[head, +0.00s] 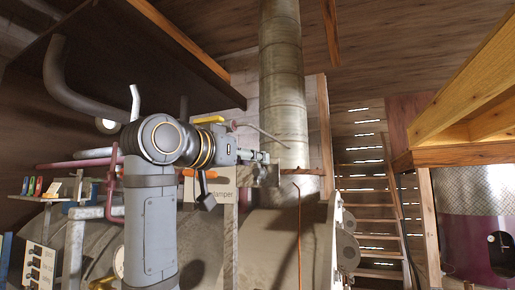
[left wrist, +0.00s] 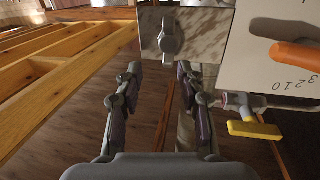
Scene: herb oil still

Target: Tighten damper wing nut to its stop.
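In the left wrist view, the grey wing nut (left wrist: 172,36) sits on a mottled metal plate (left wrist: 205,20) at the top. Its lobe points downward. My left gripper (left wrist: 160,70) is open and empty, with its two fingers apart just below the nut in the picture; I see no contact. In the head view, my left gripper (head: 264,156) is near a small mottled plate (head: 267,175) in front of the flue pipe; the wing nut cannot be made out there. The damper sign (head: 222,192) is partly hidden by my arm. My right gripper is not in view.
A white scale plate (left wrist: 280,84) with numbers and an orange handle (left wrist: 295,55) stands right of the nut. A yellow valve handle (left wrist: 254,130) lies close to the right finger. The flue pipe (head: 284,80) rises behind; wooden stairs (head: 370,215) stand right.

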